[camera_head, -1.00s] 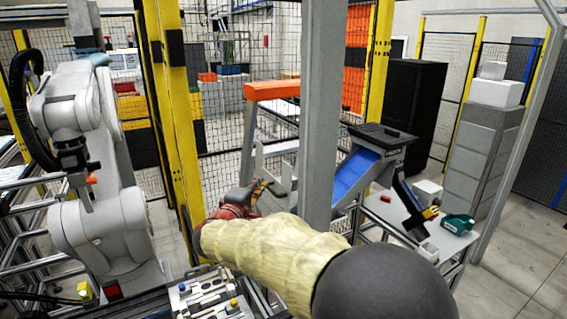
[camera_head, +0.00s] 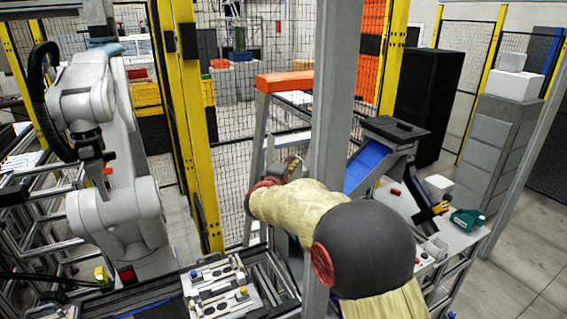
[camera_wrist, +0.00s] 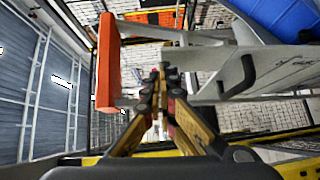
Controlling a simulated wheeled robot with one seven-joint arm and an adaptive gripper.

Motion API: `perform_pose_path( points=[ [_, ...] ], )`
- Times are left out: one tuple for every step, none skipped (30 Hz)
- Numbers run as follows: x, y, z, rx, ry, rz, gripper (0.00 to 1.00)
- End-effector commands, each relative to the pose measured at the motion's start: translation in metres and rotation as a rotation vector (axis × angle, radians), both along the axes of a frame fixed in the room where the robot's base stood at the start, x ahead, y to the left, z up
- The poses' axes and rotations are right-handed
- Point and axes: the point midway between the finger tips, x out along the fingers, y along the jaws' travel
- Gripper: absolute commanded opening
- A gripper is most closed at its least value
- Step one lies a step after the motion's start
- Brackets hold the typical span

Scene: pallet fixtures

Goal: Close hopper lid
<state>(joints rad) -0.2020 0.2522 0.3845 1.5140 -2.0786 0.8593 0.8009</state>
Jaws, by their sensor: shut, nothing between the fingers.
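The hopper appears to be the grey-framed unit with a blue sloping chute (camera_head: 369,165) right of the grey post in the head view. A dark flat panel (camera_head: 390,129) with a small raised part tops it; I cannot tell whether this is the lid. The wrist view shows blue surface (camera_wrist: 285,15) at upper right and a grey panel (camera_wrist: 285,68) with a black handle (camera_wrist: 242,76). My gripper (camera_wrist: 163,72) is shut and empty, apart from that handle and left of it in the wrist view. In the head view my gripper (camera_head: 293,166) is partly hidden by my arm.
A grey post (camera_head: 338,80) stands close to my arm. An orange-topped stand (camera_head: 285,81) is beyond my gripper; its orange bar (camera_wrist: 108,62) is left in the wrist view. A table (camera_head: 460,238) with small items is right. A white robot arm (camera_head: 110,205) stands left.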

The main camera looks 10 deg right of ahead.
Motion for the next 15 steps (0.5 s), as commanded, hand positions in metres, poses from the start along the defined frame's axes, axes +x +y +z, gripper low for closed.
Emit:
perform_pose_path(
  points=[
    [0.000, -0.002, -0.001, 0.000, 0.001, 0.000, 0.00],
    [0.000, -0.002, -0.001, 0.000, 0.001, 0.000, 0.00],
    [0.001, -0.003, -0.001, 0.001, 0.001, 0.000, 0.00],
    [0.001, -0.003, -0.001, 0.001, 0.001, 0.000, 0.00],
    [0.001, -0.003, -0.001, 0.001, 0.001, 0.000, 0.00],
    [0.001, -0.003, -0.001, 0.001, 0.001, 0.000, 0.00],
    [0.001, -0.003, -0.001, 0.001, 0.001, 0.000, 0.00],
    [0.001, -0.003, -0.001, 0.001, 0.001, 0.000, 0.00],
    [0.001, -0.003, -0.001, 0.001, 0.001, 0.000, 0.00],
    [0.001, -0.003, -0.001, 0.001, 0.001, 0.000, 0.00],
    [0.001, -0.003, -0.001, 0.001, 0.001, 0.000, 0.00],
    [0.001, -0.004, -0.001, 0.005, 0.002, -0.001, 0.00],
    [0.001, -0.007, -0.001, 0.010, 0.004, -0.002, 0.00],
    [0.002, -0.011, -0.001, 0.019, 0.005, -0.003, 0.00],
    [0.004, -0.017, -0.002, 0.037, 0.010, -0.006, 0.00]
  ],
)
